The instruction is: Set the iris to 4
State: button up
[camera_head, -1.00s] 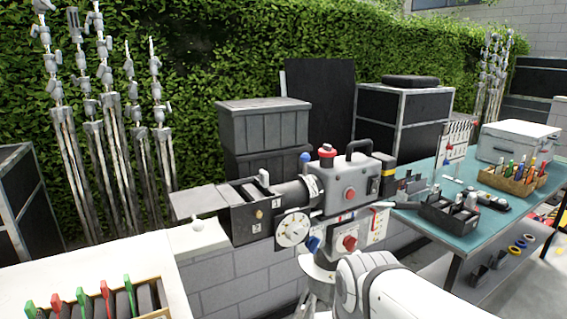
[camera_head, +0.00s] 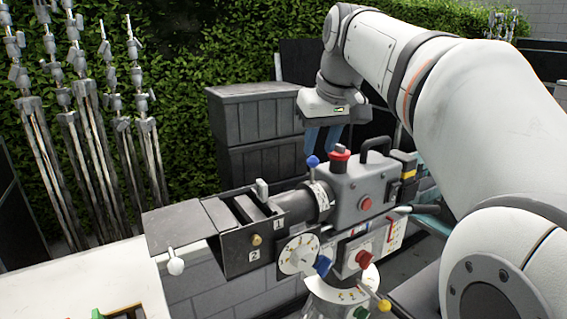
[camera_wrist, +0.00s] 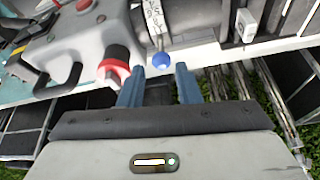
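The grey camera (camera_head: 352,200) stands at the middle of the head view. Its lens ring (camera_head: 321,194) carries small dark marks, too small to read, and a lever with a blue ball knob (camera_head: 313,161) pointing up. The same blue knob (camera_wrist: 161,60) and the marked ring (camera_wrist: 154,20) show in the wrist view. My gripper (camera_head: 322,150) hangs just above the knob, its blue fingers pointing down. In the wrist view my gripper (camera_wrist: 159,70) is open and empty, with the knob just beyond the gap between the fingertips. I cannot tell whether they touch.
A red-topped knob (camera_head: 340,153) stands close beside the blue knob, with a black carry handle (camera_head: 372,150) behind it. A white dial (camera_head: 298,256), red knob (camera_head: 361,259) and matte box (camera_head: 245,235) are below. Dark crates (camera_head: 250,130) and a hedge stand behind.

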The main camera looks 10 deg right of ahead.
aim_at(315, 160)
jog(key=x, duration=0.7)
jog(key=shift+a+f, duration=0.1)
jog(key=shift+f, duration=0.05)
grip_shut()
